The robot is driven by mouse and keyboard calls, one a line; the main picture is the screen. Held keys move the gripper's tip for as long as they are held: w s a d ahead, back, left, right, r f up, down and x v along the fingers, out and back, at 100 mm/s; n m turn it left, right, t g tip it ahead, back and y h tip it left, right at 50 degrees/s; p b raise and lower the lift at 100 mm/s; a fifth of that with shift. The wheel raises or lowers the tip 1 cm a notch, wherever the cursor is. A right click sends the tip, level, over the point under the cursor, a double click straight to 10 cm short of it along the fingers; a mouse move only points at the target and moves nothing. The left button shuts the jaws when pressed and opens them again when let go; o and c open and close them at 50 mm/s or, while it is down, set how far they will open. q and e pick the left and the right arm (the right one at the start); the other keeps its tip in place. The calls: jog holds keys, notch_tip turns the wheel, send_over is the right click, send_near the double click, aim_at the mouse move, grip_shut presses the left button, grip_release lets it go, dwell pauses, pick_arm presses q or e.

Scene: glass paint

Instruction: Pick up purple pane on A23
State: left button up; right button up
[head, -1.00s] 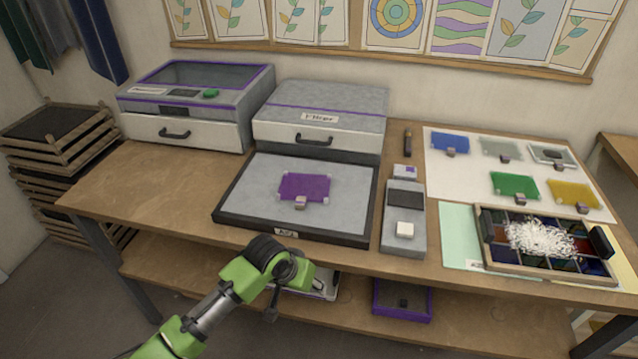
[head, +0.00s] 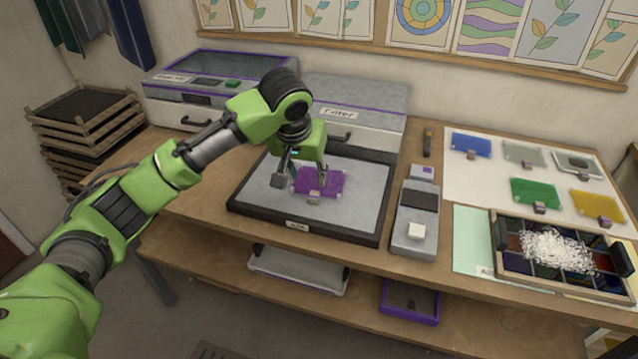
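The purple pane (head: 328,186) lies on the grey, black-edged tray (head: 262,205) in the middle of the bench, with a small tan block (head: 314,196) at its front edge. A small label (head: 297,226) is on the tray's front edge; I cannot read it surely. My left gripper (head: 302,183) reaches down over the tray at the pane's left and back side. Its fingers are spread apart with a dark one left of the pane and another over it. They partly hide the pane's back left. I cannot tell if they touch it. My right gripper is not in view.
A slim grey device (head: 404,235) sits right of the tray. Other panes, such as a green one (head: 531,192), lie on a white sheet.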

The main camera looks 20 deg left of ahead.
pick_arm(q)
send_over(313, 199)
jog(key=s, duration=0.2)
jog(key=f, duration=0.3)
jog(key=f+p, duration=0.1)
jog(key=f, duration=0.3)
jog(key=shift+s+a+f, duration=0.15)
jog(key=shift+s+f, duration=0.05)
jog(key=shift+p+x, duration=0.55)
jog(key=shift+x, duration=2.1)
grip_shut()
